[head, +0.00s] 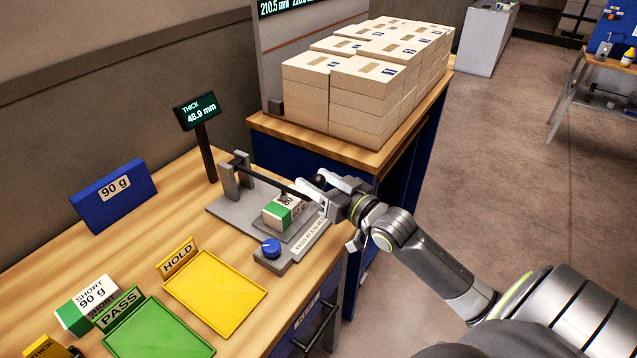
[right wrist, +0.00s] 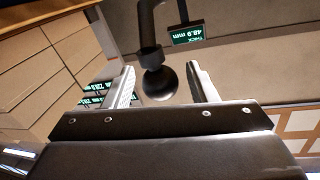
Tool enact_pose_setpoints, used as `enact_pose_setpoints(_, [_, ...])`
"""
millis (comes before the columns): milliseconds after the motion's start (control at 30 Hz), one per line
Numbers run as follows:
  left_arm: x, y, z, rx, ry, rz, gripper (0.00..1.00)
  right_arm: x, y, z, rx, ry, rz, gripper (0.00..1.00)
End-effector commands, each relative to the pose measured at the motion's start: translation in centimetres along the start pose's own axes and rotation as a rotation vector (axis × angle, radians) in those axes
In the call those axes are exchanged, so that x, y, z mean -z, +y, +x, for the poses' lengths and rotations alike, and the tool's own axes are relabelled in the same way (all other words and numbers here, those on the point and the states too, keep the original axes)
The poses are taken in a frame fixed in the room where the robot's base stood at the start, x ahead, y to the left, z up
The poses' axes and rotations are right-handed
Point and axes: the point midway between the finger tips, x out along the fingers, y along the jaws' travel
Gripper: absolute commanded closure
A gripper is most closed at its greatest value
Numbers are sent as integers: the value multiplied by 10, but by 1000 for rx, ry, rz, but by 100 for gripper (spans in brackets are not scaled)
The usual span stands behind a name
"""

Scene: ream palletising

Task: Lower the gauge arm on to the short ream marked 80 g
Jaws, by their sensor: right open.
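The short ream marked 80 g (head: 273,216), white with a green end, lies on the grey gauge plate (head: 228,205). The dark gauge arm (head: 268,178) runs from its hinge posts low across the top of the ream, looking level; its contact with the ream is partly hidden. Its black ball knob (right wrist: 158,83) sits between the open fingers of my right gripper (right wrist: 162,85), with gaps on both sides. In the head view my right gripper (head: 322,190) is at the knob end, beside the ream. The gauge display (head: 198,111) reads THICK 48.9 mm. My left gripper is not in view.
A blue knob (head: 271,246) is at the gauge's front. The yellow HOLD tray (head: 215,290) and green PASS tray (head: 160,332) are empty. A short 90 g ream (head: 85,305) and blue 90 g block (head: 113,195) stand left. Stacked reams (head: 365,75) stand behind.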

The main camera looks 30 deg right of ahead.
Motion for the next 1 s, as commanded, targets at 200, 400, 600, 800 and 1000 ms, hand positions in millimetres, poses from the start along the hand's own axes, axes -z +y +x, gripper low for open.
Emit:
enact_pose_setpoints(200, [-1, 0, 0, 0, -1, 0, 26, 0, 0, 0, 0, 0, 0, 48])
enact_pose_setpoints(400, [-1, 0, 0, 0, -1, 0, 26, 0, 0, 0, 0, 0, 0, 72])
enact_pose_setpoints(600, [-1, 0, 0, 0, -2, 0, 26, 0, 0, 0, 0, 0, 0, 98])
enact_pose_setpoints(800, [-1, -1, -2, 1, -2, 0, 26, 2, 0, 1, 0, 0, 0, 100])
enact_pose_setpoints(1000, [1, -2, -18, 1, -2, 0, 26, 21, -5, 6, 1, 3, 0, 100])
